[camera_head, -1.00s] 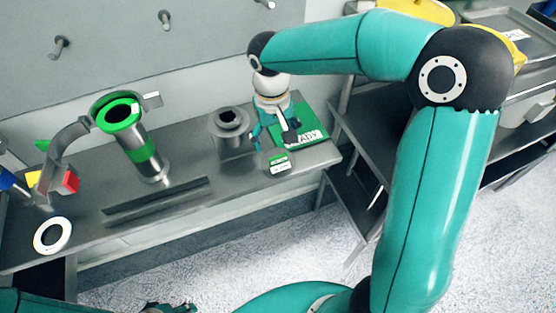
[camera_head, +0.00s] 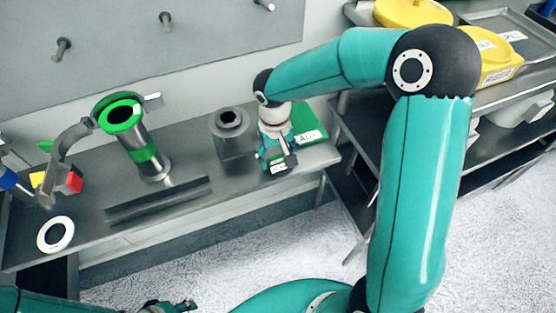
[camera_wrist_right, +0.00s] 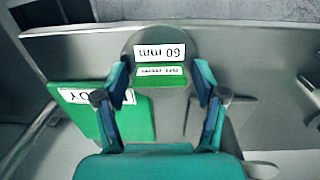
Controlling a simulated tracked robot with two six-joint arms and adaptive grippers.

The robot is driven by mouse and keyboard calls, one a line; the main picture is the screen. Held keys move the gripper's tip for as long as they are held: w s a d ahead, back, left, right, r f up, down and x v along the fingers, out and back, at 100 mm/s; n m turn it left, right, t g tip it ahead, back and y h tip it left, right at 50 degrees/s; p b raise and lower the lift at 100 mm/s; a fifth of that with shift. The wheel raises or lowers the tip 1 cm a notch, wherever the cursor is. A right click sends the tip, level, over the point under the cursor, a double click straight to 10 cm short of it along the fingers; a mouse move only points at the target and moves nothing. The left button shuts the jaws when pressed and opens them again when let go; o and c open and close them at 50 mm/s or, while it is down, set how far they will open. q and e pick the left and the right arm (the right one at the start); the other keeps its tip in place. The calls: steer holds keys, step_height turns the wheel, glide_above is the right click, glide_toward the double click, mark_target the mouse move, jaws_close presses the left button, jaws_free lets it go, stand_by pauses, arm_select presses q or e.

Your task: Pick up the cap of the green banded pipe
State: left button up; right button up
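The green banded pipe (camera_head: 146,150) stands upright on the bench in the head view, with a green ring at its top. A round grey cap with a green block handle (camera_wrist_right: 160,77) marked "60 mm" lies near the bench's front edge. In the head view only its white label (camera_head: 278,169) shows clearly under my right gripper (camera_head: 277,160). In the right wrist view my right gripper (camera_wrist_right: 161,84) is open, its fingers to either side of the green handle with gaps visible. My left gripper (camera_head: 176,306) is at the bottom edge of the head view, its opening unclear.
A green mat (camera_head: 312,132) lies right of my right gripper. A grey socket block (camera_head: 231,138) stands to its left. A shelf with yellow lids (camera_head: 415,12) is at the right.

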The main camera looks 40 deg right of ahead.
steer(key=c, duration=1)
steer(key=shift+r, duration=0.2)
